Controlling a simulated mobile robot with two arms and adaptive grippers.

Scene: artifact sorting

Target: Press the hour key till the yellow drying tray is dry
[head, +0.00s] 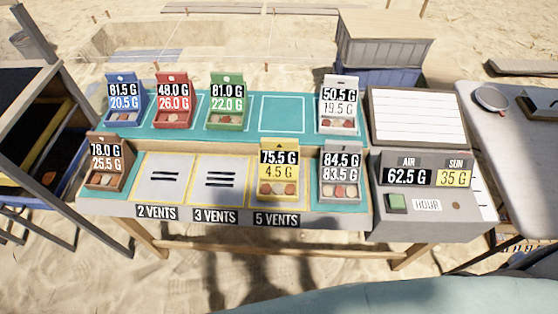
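The yellow drying tray (279,188) stands on the 5 vents spot at the front of the table, with several small pieces in it. Its sign reads 75.5 G above 4.5 G. The console's display (427,172) shows AIR 62.5 G and SUN 35 G. Neither of my grippers is in view, and nothing touches the key.
Blue (125,104), red (173,104), green (228,106) and white (339,108) trays stand in the back row. A brown tray (106,165) and a grey tray (341,178) stand in front. The 2 vents (164,177) and 3 vents (221,180) spots are empty. A lined board (417,117) stands behind the console.

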